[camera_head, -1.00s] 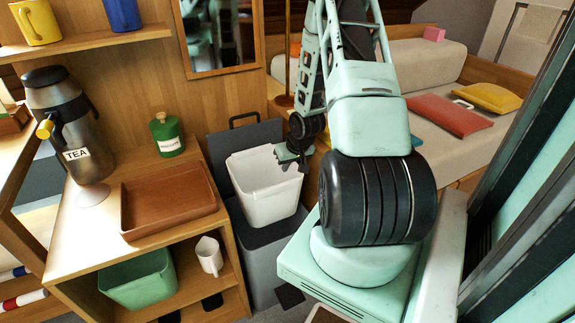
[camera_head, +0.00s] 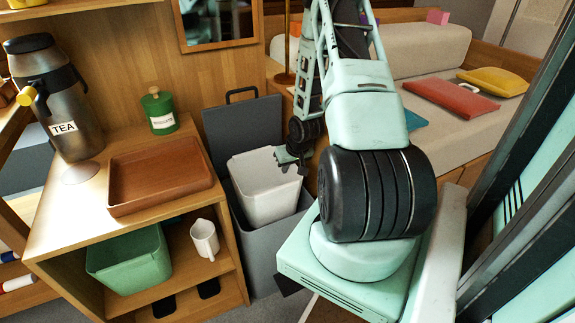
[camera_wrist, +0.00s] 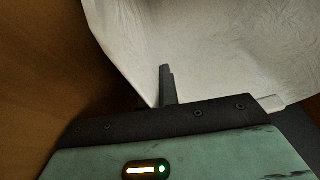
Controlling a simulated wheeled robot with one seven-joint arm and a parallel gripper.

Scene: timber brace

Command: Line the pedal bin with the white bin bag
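The pedal bin (camera_head: 268,262) is a grey box on the floor right of the shelf unit, its dark lid (camera_head: 243,132) standing up at the back. The white bin bag (camera_head: 268,190) is spread open, its lower part inside the mouth of the bin and its upper part standing above the bin's rim. My gripper (camera_head: 288,160) is at the bag's upper right edge and appears shut on it. In the wrist view the bag (camera_wrist: 225,50) fills the upper part, with one dark finger (camera_wrist: 167,86) against it; the grip itself is partly hidden.
A sofa (camera_head: 430,62) lies behind my arm.

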